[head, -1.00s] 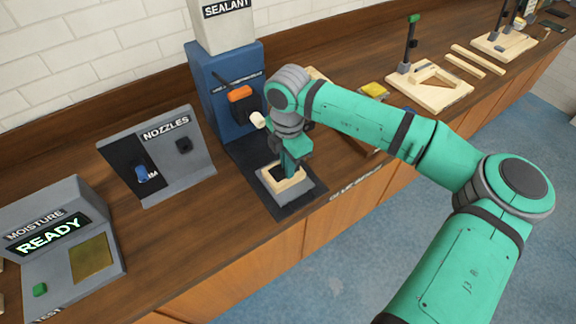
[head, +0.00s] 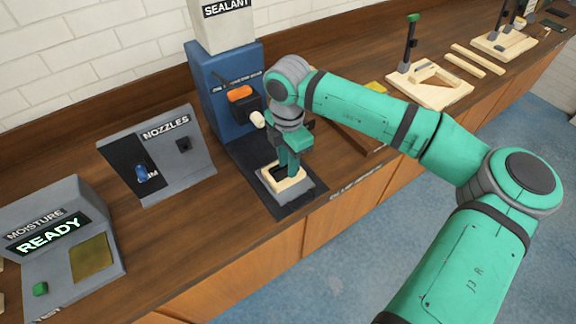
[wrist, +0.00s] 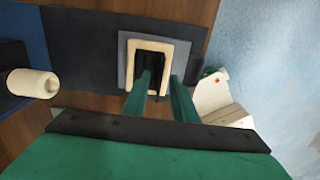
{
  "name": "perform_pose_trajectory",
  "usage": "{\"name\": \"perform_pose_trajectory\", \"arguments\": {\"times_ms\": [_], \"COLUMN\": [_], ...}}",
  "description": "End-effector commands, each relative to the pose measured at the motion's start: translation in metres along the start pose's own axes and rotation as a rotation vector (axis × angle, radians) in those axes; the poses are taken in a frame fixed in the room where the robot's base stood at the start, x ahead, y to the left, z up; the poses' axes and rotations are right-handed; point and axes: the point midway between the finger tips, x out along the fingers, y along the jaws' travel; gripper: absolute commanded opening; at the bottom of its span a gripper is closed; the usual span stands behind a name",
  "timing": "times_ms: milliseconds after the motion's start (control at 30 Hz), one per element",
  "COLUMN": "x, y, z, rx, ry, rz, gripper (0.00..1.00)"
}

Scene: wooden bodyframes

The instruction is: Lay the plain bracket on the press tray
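A pale wooden square bracket (head: 297,184) lies flat on a grey pad (head: 267,178) below the sealant machine. In the wrist view the bracket (wrist: 132,60) shows as a frame around a dark centre, on the grey pad (wrist: 123,45). My gripper (head: 286,172) points down over the bracket. In the wrist view my gripper (wrist: 162,76) has its two green fingers apart, reaching to the bracket's near side, with a dark piece between and beyond them. Whether the fingertips touch the bracket is unclear. I cannot identify the press tray for certain.
The blue sealant machine (head: 205,72) with an orange part stands close behind my gripper. A nozzle stand (head: 190,160) and a moisture tester reading READY (head: 55,235) are to the left. Wooden fixtures (head: 440,92) and loose strips lie along the bench to the right.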

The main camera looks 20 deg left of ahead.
Motion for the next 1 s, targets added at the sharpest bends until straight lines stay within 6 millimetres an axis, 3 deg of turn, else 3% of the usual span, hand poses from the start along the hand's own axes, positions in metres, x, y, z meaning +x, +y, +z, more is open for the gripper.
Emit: {"name": "perform_pose_trajectory", "arguments": {"times_ms": [300, 500, 1000], "x": [-0.06, -0.083, -0.089], "y": [0.0, 0.0, 0.0], "z": [0.001, 0.0, 0.0], "rx": [0.001, 0.0, 0.0], "ry": [-0.004, -0.002, -0.001], "rz": [0.001, 0.0, -0.001], "gripper": [0.25, 0.25, 0.25]}}
